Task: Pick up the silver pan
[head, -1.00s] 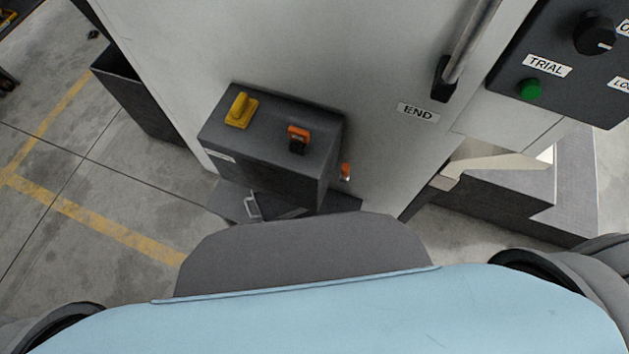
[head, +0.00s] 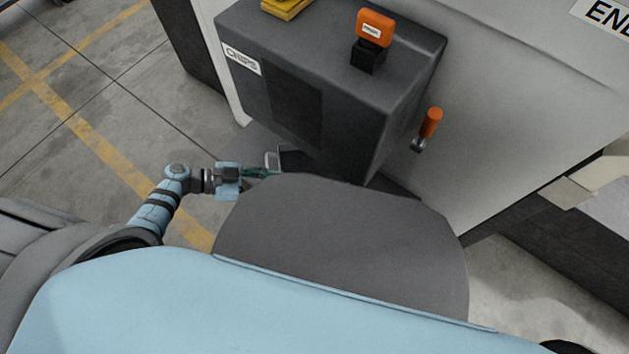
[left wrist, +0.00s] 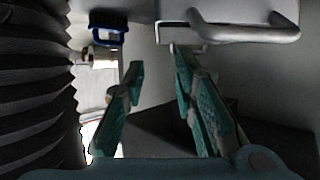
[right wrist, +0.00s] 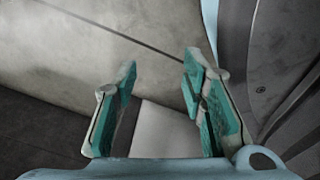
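What looks like the silver pan, pale grey with a loop handle (left wrist: 255,32), is at the top of the left wrist view, and its body is mostly cut off. In the head view a small silver part of it (head: 272,160) shows beneath the dark grey box. My left gripper (head: 262,173) reaches in from the left just in front of it; in its wrist view (left wrist: 155,72) the fingers are apart and empty, with the handle ahead and to the right. My right gripper (right wrist: 158,75) is open and empty over grey surfaces, outside the head view.
A black ribbed hose (left wrist: 35,80) is left of my left gripper. Open floor (head: 75,110) lies left.

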